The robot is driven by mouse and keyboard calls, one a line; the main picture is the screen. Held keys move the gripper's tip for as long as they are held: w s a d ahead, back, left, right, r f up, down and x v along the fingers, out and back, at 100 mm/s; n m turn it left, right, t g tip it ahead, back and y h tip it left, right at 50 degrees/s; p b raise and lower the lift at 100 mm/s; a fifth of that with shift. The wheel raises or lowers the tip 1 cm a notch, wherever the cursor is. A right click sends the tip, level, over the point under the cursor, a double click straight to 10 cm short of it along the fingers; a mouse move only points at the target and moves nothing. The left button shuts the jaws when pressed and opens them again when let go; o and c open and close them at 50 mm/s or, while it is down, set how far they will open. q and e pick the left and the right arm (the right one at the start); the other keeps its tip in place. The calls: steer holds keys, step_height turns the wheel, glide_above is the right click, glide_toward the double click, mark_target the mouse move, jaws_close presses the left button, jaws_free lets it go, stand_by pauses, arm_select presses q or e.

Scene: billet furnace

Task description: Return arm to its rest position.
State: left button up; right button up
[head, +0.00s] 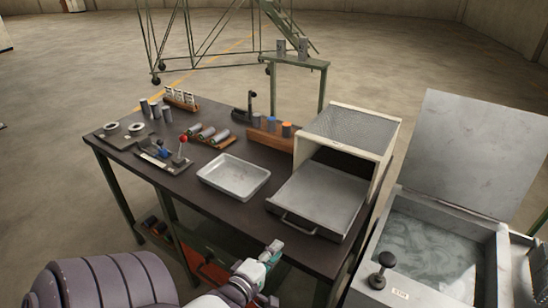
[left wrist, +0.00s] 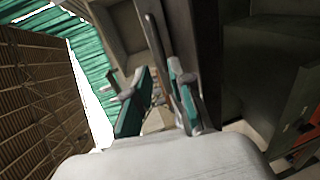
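My left gripper (head: 270,254) is in the lower middle of the head view, in front of the near edge of the dark workbench (head: 150,180). In the left wrist view its two green-padded fingers (left wrist: 155,95) stand apart with a gap between them. I see nothing held between them. My right gripper is in neither view.
A quench tank (head: 435,245) with a raised lid stands at the right. Open floor lies at the left.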

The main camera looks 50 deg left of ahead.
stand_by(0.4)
arm_select(q)
steer(key=s+d+f+m+g+h, duration=0.1)
steer(key=s+d+f+m+g, duration=0.2)
steer(key=f, duration=0.7)
steer(key=s+d+f+m+g+h, duration=0.1)
steer(key=s+d+f+m+g, duration=0.2)
steer(key=f, duration=0.8)
steer(key=s+d+f+m+g+h, duration=0.15)
steer(key=d+f+m, duration=0.3)
steer(key=f, duration=0.55)
steer(key=s+f+m+g, duration=0.3)
steer(key=s+f+m, duration=0.3)
steer(key=s, duration=0.5)
steer(key=s+d+f+m+g, duration=0.1)
steer(key=s+f+m+g, duration=0.3)
steer(key=s+f, duration=0.5)
steer(key=s+m, duration=0.2)
steer(key=s, duration=0.1)
steer(key=shift+d+f+m, duration=0.15)
steer(key=shift+f+m, duration=0.15)
steer(key=shift+m, duration=0.05)
